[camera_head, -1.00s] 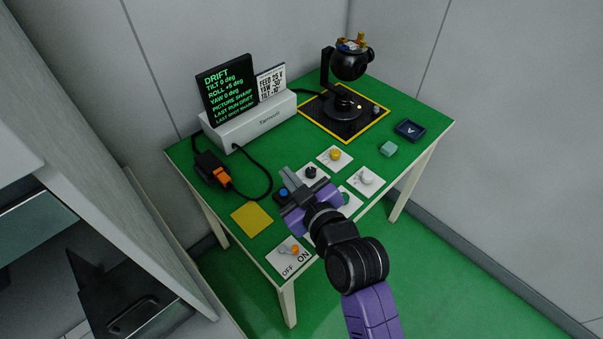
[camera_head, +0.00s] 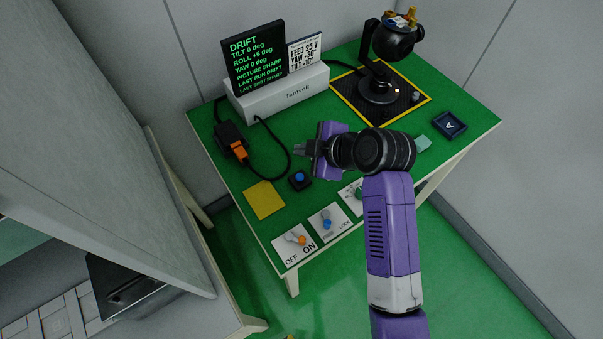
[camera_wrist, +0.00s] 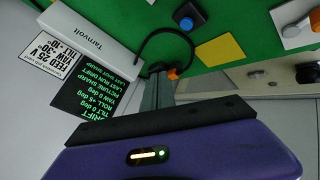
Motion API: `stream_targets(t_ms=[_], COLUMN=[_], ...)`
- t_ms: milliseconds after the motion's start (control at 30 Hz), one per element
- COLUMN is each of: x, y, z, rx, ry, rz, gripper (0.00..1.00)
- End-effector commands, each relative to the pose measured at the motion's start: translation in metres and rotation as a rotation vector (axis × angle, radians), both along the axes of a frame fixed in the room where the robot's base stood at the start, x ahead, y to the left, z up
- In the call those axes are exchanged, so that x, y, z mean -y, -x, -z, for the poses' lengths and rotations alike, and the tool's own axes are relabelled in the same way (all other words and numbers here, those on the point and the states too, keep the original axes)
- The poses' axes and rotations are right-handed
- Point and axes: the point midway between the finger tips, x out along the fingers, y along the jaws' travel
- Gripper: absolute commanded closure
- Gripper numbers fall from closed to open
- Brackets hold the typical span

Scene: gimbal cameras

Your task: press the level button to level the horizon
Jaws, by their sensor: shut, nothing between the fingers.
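A blue push button (camera_head: 299,176) on a small black base stands on the green table; it also shows in the wrist view (camera_wrist: 186,22). I cannot read a label on it. My gripper (camera_head: 297,148) is shut and empty, pointing left above the table, behind the button in the head view. Its fingers also show in the wrist view (camera_wrist: 158,80). The screen (camera_head: 254,58) reads drift, tilt 0, roll about +5 and yaw 0 deg. The camera gimbal (camera_head: 393,38) stands on a yellow-edged black mat (camera_head: 420,104).
A white box (camera_head: 275,96) carries the screen and a white sign (camera_head: 304,52). A black cable and orange-ended connector (camera_head: 238,150) lie left. A yellow square (camera_head: 264,200), ON/OFF switch plate (camera_head: 294,245) and blue-knob plate (camera_head: 329,222) line the front.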

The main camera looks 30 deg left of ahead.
Motion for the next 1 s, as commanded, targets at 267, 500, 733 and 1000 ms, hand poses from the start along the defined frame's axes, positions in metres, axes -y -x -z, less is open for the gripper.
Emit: stream_targets(t_ms=[267,500,733,1000], x=[0.000,0.000,0.000,0.000], y=[0.000,0.000,0.000,0.000], z=[0.003,0.022,0.053,0.084], rx=[-0.001,0.000,-0.002,0.001], ry=[-0.001,-0.001,0.000,-0.001], rz=[0.002,0.003,0.003,0.003], gripper=[1.00,1.00,1.00,1.00])
